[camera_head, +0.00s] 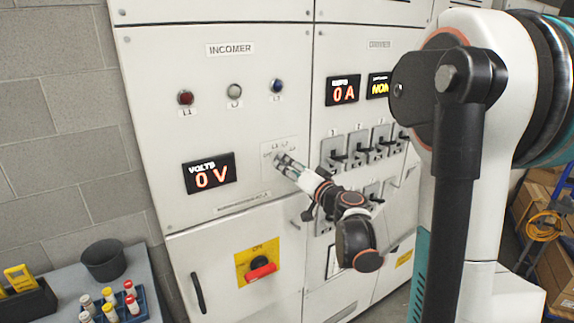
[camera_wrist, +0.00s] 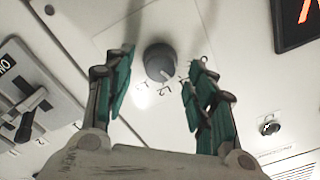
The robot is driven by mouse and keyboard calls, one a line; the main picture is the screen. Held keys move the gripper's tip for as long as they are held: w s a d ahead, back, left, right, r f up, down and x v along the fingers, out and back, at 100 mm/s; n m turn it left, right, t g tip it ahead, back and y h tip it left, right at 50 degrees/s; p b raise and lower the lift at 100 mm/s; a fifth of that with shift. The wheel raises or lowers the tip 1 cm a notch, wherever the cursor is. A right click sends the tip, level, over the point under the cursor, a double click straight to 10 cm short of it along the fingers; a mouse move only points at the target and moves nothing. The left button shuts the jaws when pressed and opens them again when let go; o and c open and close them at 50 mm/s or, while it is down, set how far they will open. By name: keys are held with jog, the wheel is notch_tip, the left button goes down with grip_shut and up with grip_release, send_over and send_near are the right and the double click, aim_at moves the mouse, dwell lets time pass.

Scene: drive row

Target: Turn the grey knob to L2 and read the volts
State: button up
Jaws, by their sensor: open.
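The grey knob (camera_wrist: 160,62) sits on the pale panel in the wrist view, with a label like L2 just below it. A small pale mark shows on its lower right edge; I cannot tell exactly which label it points to. My gripper (camera_wrist: 160,60) is open, with its teal fingers on either side of the knob in the picture. I see no contact. In the head view my gripper (camera_head: 283,166) is at the knob's plate and hides the knob. The volts display (camera_head: 210,174) reads 0 V; red digits show partly in the wrist view (camera_wrist: 308,12).
Toggle switches (camera_head: 334,153) are right of my gripper. A red handle on a yellow plate (camera_head: 258,266) is below. Red, white and blue lamps (camera_head: 235,91) are above. A bench (camera_head: 140,262) with a black pot and small bottles stands at lower left.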

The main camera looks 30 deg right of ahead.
jog(key=shift+w+a, duration=0.1)
jog(key=shift+w, duration=1.1)
jog(key=c, duration=1.1)
jog(key=shift+m, duration=0.3)
jog(key=m+b, duration=0.1)
jog(key=m, duration=0.1)
jog(key=shift+m+b, duration=0.95)
jog(key=shift+m, duration=1.55)
